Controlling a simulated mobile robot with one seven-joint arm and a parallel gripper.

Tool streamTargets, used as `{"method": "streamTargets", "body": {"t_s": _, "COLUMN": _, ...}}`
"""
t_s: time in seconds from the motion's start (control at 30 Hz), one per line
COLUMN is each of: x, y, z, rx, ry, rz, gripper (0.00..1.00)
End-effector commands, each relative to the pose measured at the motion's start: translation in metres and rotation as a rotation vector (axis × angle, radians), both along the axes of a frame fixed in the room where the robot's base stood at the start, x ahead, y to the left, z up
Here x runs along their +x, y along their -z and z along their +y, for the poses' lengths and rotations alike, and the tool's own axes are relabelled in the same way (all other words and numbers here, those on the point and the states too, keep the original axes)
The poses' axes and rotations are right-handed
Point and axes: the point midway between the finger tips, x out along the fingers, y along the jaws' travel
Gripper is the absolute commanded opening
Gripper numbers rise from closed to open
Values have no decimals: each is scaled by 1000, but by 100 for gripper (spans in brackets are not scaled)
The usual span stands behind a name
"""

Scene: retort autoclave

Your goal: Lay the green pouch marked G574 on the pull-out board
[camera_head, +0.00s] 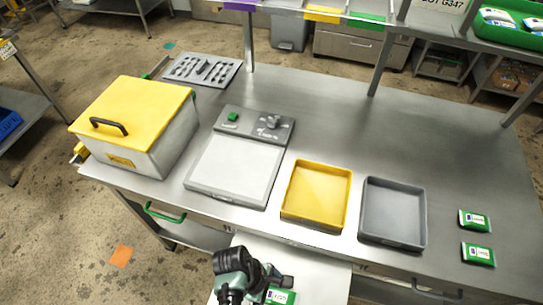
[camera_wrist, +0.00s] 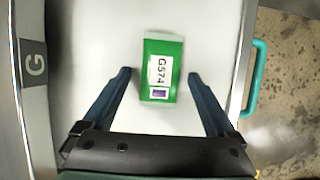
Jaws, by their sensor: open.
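The green pouch marked G574 (camera_wrist: 160,72) lies flat on the white pull-out board (camera_wrist: 100,30), with its white label facing up. In the head view the pouch (camera_head: 281,297) shows at the bottom edge, partly hidden by my gripper (camera_head: 270,281). The pull-out board (camera_head: 325,268) extends from the front of the steel bench. In the wrist view my gripper (camera_wrist: 159,76) is open, its two dark fingers either side of the pouch's lower part, with clear gaps. Nothing is held between them.
On the bench stand a yellow-lidded box (camera_head: 150,110), a scale (camera_head: 235,170), a yellow tray (camera_head: 316,195) and a grey tray (camera_head: 393,213). Two more green-and-white pouches lie at the right, including one nearer the front (camera_head: 478,254). A green handle (camera_wrist: 256,78) sits beside the board.

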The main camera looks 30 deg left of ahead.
Motion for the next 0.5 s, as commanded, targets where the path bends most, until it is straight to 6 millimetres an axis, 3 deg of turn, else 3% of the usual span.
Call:
{"method": "streamTargets", "body": {"t_s": 0.17, "x": -1, "y": -21, "z": 8, "rx": 2, "ry": -2, "rz": -3, "gripper": 92}}
{"method": "streamTargets", "body": {"t_s": 0.5, "x": -9, "y": -87, "z": 34, "rx": 3, "ry": -2, "rz": -3, "gripper": 92}}
